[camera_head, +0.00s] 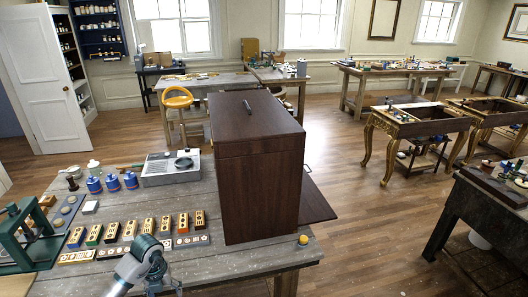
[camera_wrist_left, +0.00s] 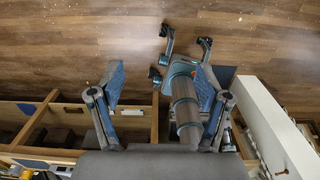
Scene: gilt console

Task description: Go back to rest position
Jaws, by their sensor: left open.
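My left gripper (camera_wrist_left: 160,95) shows in the left wrist view with its two blue-padded fingers spread wide apart. Nothing is held between its fingers. In the head view, part of my arm rises at the lower left, over the front edge of the workbench (camera_head: 212,262); its fingers cannot be made out there.
A large dark wooden cabinet (camera_head: 262,185) stands on the workbench, with a dark stick (camera_head: 247,107) on top. Several small blocks (camera_head: 148,226), blue jars (camera_head: 112,182) and a yellow ball (camera_head: 303,240) are on the bench. Wooden floor (camera_head: 365,235) is open to the right.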

